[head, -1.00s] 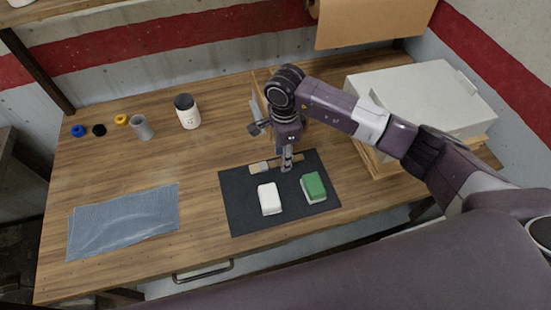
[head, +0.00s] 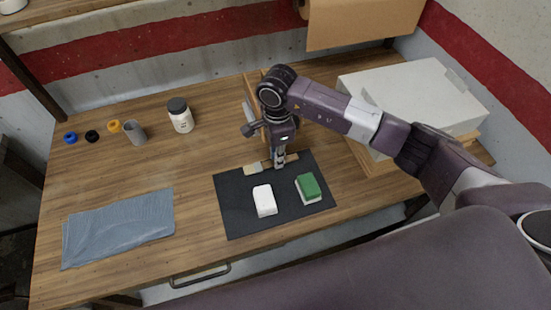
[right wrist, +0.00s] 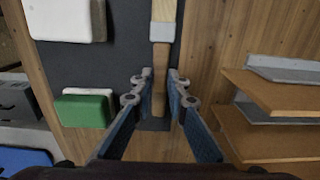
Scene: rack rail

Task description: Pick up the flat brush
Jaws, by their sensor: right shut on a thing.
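The flat brush (head: 254,169) lies along the back edge of the dark mat (head: 232,207), its pale bristle end to the left and its wooden handle to the right. My right gripper (head: 279,164) is down over the handle. In the right wrist view its two fingers (right wrist: 160,88) are on either side of the wooden handle (right wrist: 160,65) and shut on it. The brush's metal band shows ahead of the fingers. The brush appears to be at mat level; whether it is clear of the mat I cannot tell. My left gripper is not in view.
A white block (head: 264,201) and a green-topped block (head: 308,188) sit on the mat near the brush. A large pale box (head: 412,95) stands at the right. A white jar (head: 181,118) and grey cup (head: 135,133) stand behind left. Grey sheets (head: 118,228) lie front left.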

